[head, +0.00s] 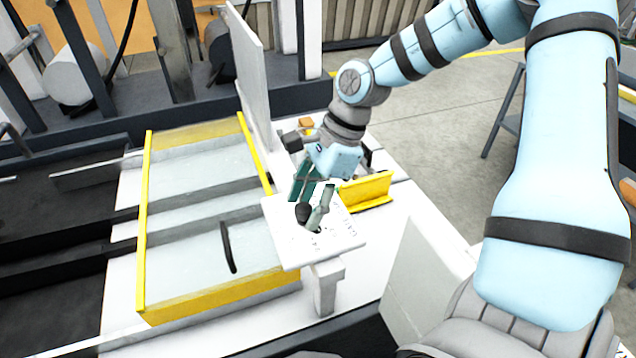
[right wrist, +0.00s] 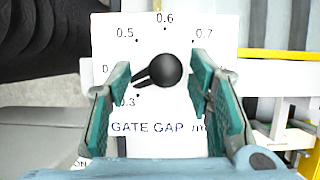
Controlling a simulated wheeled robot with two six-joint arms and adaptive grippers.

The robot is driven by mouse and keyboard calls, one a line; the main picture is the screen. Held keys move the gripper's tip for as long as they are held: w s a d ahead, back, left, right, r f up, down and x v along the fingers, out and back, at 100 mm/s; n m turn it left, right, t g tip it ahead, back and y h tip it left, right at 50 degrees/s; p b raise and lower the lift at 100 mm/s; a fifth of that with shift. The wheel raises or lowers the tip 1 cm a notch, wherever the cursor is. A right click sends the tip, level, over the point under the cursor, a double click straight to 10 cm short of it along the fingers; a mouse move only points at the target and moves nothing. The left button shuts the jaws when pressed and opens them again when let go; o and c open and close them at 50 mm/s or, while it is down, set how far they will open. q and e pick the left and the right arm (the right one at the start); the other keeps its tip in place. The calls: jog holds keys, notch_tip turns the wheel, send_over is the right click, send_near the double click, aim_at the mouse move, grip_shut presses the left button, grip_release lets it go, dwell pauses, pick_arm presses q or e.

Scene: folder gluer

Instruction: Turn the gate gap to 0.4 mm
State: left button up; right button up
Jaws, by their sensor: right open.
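The gate gap knob (right wrist: 166,70) is black and round with a pointer, on a white dial plate (right wrist: 222,30). In the right wrist view its pointer is aimed to the lower left, between the 0.3 mark and the partly hidden 0.4 position. My right gripper (right wrist: 163,75) is open, its teal pads on either side of the knob with gaps showing. The right finger hides part of the "mm" lettering. In the head view my right gripper (head: 312,198) is at the plate (head: 340,238), over the dark knob (head: 303,213). My left gripper is not in view.
A yellow-edged machine bed (head: 185,215) lies left of the plate, with a tall white panel (head: 250,75) behind. A yellow bracket (head: 367,188) stands close to the right of my gripper. A pale panel (head: 425,275) rises at the front right. Open floor shows at the back right.

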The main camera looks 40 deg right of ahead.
jog(key=v, duration=1.2)
jog(key=shift+f, duration=0.1)
